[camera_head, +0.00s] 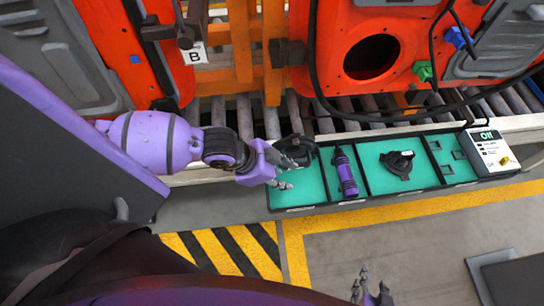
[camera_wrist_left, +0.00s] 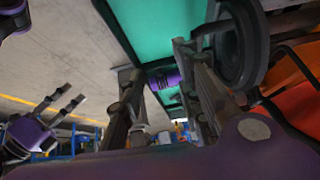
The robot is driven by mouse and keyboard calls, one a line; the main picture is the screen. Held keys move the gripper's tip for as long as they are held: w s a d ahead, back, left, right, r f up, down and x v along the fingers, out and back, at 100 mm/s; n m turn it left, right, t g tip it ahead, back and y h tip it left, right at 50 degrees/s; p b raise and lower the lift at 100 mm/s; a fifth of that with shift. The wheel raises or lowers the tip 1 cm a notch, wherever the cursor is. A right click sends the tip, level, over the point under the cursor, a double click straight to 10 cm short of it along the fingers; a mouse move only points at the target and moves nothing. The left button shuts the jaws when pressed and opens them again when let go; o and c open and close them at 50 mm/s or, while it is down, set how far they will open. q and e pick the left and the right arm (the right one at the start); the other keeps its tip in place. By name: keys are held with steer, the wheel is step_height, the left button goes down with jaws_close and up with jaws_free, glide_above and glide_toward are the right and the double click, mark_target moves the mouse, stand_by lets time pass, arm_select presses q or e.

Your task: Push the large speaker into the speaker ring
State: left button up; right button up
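The large speaker, a dark round part (camera_head: 297,149), is at the left compartment of the teal tray (camera_head: 292,197). My left gripper (camera_head: 287,176) is over that compartment with its fingers apart. A round dark opening, apparently the speaker ring (camera_head: 371,57), is in the orange door behind the tray. My right gripper (camera_head: 370,289) is low in the head view, fingers apart and empty; it also shows in the left wrist view (camera_wrist_left: 62,101).
The tray also holds a purple tool (camera_head: 346,174) and a black clip-like part (camera_head: 398,164). A control box (camera_head: 489,152) stands at its right end. A roller conveyor (camera_head: 350,115) runs behind. A black cable (camera_head: 330,107) hangs before the door. Floor in front is clear.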

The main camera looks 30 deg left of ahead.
mark_target(285, 168)
arm_select(q)
steer(key=w+a+f, duration=0.1)
steer(key=w+a+f+b, duration=0.1)
steer(key=w+f+b, duration=0.1)
steer(key=w, duration=0.1)
steer(key=shift+w+a+f, duration=0.1)
steer(key=shift+a+f, duration=0.05)
steer(key=shift+a, duration=0.25)
steer(key=b+x, duration=0.2)
steer(key=x, duration=0.2)
steer(key=shift+w, duration=0.1)
steer(key=shift+w+d+f, duration=0.1)
steer(key=shift+w+d, duration=0.05)
steer(key=shift+w, duration=0.15)
steer(key=shift+s+r, duration=0.1)
steer(key=shift+r, duration=0.15)
steer(key=shift+c, duration=0.3)
jaws_close()
arm_select(e)
steer(key=f, duration=0.1)
steer(key=s+f, duration=0.1)
steer(key=d+f, duration=0.1)
steer(key=shift+s+f, duration=0.35)
